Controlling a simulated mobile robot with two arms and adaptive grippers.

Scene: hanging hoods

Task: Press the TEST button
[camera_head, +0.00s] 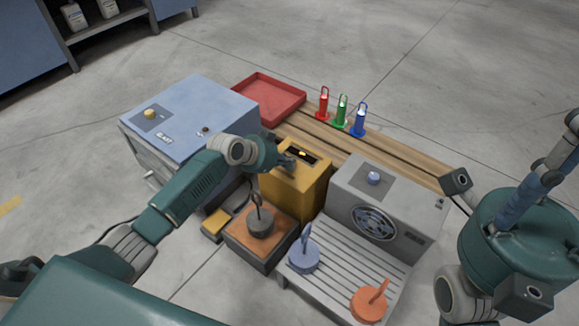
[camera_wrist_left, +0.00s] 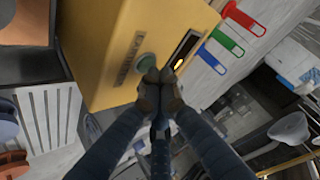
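A yellow box (camera_head: 297,183) stands in the middle of the bench, with a dark slot and a small lit yellow piece on top. In the left wrist view, the box (camera_wrist_left: 105,40) carries a round green button (camera_wrist_left: 147,64) beside a dark label whose lettering I cannot read. I cannot confirm that this is the TEST button. My left gripper (camera_head: 288,162) is over the box top. In the wrist view its fingertips (camera_wrist_left: 160,80) are together, empty, right beside the green button and partly over its edge; contact is unclear. My right gripper is not visible.
A blue cabinet (camera_head: 195,110) with a yellow knob stands left, a grey unit (camera_head: 400,195) with a blue knob right. Red (camera_head: 322,104), green (camera_head: 341,111) and blue (camera_head: 359,120) tags stand behind. A red tray (camera_head: 268,95) and several hooked weights are nearby.

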